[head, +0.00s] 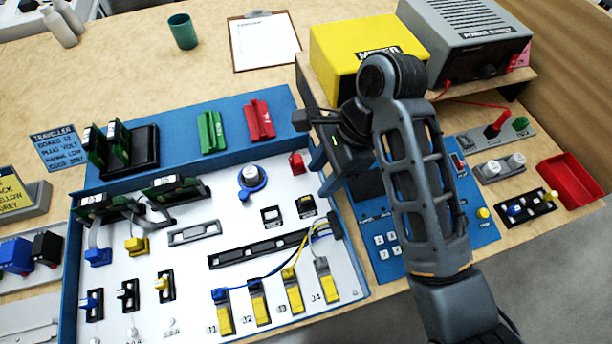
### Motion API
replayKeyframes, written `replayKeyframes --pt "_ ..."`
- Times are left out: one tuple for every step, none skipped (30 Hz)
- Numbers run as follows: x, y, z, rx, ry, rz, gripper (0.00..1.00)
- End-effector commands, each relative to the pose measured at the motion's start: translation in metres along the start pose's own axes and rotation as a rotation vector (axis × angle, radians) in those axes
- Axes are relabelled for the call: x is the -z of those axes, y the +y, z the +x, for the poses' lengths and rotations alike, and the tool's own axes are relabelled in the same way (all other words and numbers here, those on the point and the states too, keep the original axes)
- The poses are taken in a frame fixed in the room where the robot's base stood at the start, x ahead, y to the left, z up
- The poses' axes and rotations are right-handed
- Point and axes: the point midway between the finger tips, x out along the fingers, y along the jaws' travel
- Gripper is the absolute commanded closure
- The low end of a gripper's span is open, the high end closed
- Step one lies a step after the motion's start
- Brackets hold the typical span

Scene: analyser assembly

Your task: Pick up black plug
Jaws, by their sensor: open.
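My gripper (318,154) is open and empty over the gap between the white board and the yellow meter box, its fingers apart. Several dark parts could be the black plug, and I cannot tell which it is. A black block (47,248) stands beside blue blocks at the far left. A black round piece (335,224) sits at the board's right edge, where yellow and blue wires meet. My gripper is well to the right of the black block and above the round piece. My arm hides part of the blue keypad panel and the meter's front.
The yellow meter (362,45) and grey power supply (468,45) stand at the back right. A red tray (571,180) is at the right edge. Green (211,132) and red (259,120) holders sit on the blue ledge.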

Motion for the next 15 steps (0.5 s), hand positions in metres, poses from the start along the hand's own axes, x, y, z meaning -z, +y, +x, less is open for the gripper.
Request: replayKeyframes --pt "0.000 0.000 0.001 0.000 0.000 0.000 0.51" --pt "0.000 0.000 0.002 -0.001 0.000 0.000 0.51" --pt "0.000 0.001 0.005 -0.001 0.000 0.000 0.51" --pt "0.000 0.001 0.007 -0.001 0.000 0.000 0.51" --pt "0.000 0.001 0.010 -0.002 0.000 0.000 0.51" --pt "0.000 0.001 0.015 -0.002 0.000 0.000 0.51" --pt "0.000 0.001 0.018 -0.002 0.000 0.000 0.51" --pt "0.000 0.001 0.021 -0.001 0.000 0.000 0.51" --pt "0.000 0.001 0.025 0.000 0.000 0.000 0.51" --pt "0.000 0.001 0.027 -0.001 0.000 0.000 0.51" --pt "0.000 0.001 0.029 -0.001 0.000 0.000 0.51" --pt "0.000 0.002 0.033 -0.001 0.000 0.001 0.51" --pt "0.000 0.002 0.036 -0.001 0.000 0.001 0.51" --pt "0.000 0.003 0.040 -0.002 0.000 0.001 0.51" --pt "0.000 0.004 0.047 -0.002 0.000 0.001 0.51"
